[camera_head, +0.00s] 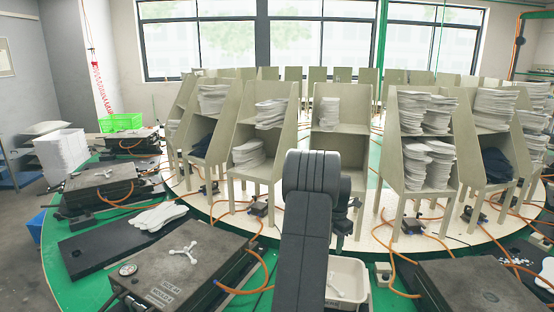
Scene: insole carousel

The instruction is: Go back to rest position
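My arm rises from the bottom centre of the view, dark grey and folded, its thick elbow standing in front of the carousel shelves. A small dark part of my wrist shows just to the right of the arm, hanging over the pale platform. The fingers of my gripper cannot be made out there, and my own arm covers much of that area. Nothing is seen held. The carousel (357,151) of beige shelf units stands behind my arm, with stacks of white insoles (271,113) in several compartments.
Dark machine boxes (180,275) stand at front left, with another (478,288) at front right. A white bin (352,290) sits close to the right of my arm. White crates (60,153) and a green crate (121,122) stand at left.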

